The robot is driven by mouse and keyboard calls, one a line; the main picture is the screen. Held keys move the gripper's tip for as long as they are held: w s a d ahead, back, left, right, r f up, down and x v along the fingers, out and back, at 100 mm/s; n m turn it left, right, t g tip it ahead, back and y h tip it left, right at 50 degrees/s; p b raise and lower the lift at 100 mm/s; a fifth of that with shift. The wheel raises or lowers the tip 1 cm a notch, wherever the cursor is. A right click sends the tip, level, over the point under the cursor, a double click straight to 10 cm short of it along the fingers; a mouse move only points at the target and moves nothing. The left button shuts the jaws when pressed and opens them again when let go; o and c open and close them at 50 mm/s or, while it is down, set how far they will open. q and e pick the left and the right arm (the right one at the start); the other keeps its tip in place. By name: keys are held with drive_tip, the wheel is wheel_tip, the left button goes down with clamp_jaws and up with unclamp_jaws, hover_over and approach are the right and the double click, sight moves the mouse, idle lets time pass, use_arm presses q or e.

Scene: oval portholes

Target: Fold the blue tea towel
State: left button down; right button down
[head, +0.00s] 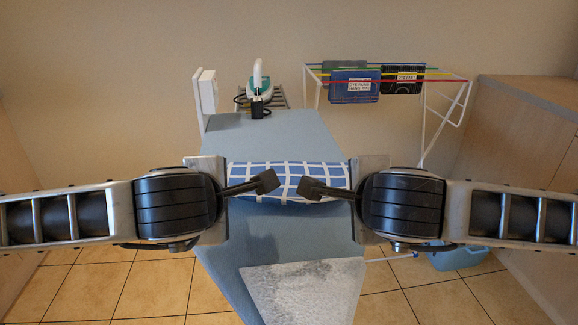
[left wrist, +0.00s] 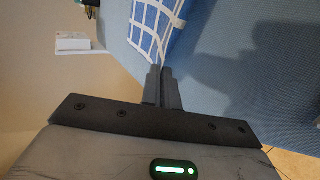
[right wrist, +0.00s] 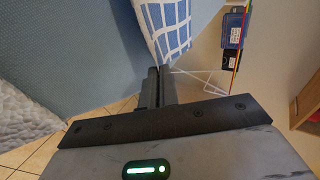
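The blue tea towel (head: 288,168), with a white check pattern, lies across the ironing board. Its near edge bulges in a curve over a shadow. My left gripper (head: 268,181) and my right gripper (head: 306,187) reach in from either side over it, fingertips a short gap apart. In the left wrist view the towel (left wrist: 152,25) runs up to the left fingertips (left wrist: 163,72), which are closed together on it. In the right wrist view the towel (right wrist: 168,28) likewise meets the closed right fingertips (right wrist: 154,74). My grippers hide parts of the towel.
The blue ironing board (head: 285,255) is clear behind the towel. A pale speckled cloth (head: 305,285) lies at its near end. An iron (head: 258,90) stands at the far end. A drying rack (head: 455,80) with dark cloths stands back right; a blue basket (head: 458,257) is on the floor.

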use_arm(q)
drive_tip(key=c, duration=1.3)
unclamp_jaws()
use_arm(e)
drive_tip(key=c, duration=1.3)
unclamp_jaws()
use_arm(q)
drive_tip(key=shift+r, duration=0.25)
use_arm(e)
drive_tip(key=shift+r, duration=0.25)
use_arm(q)
drive_tip(key=s+r, duration=0.4)
drive_tip(key=r, duration=0.1)
drive_tip(key=s+r, duration=0.2)
drive_tip(key=r, duration=0.1)
drive_tip(key=shift+r, duration=0.25)
use_arm(e)
drive_tip(key=s+r, duration=0.4)
drive_tip(key=r, duration=0.1)
drive_tip(key=s+r, duration=0.2)
drive_tip(key=r, duration=0.1)
drive_tip(key=shift+r, duration=0.25)
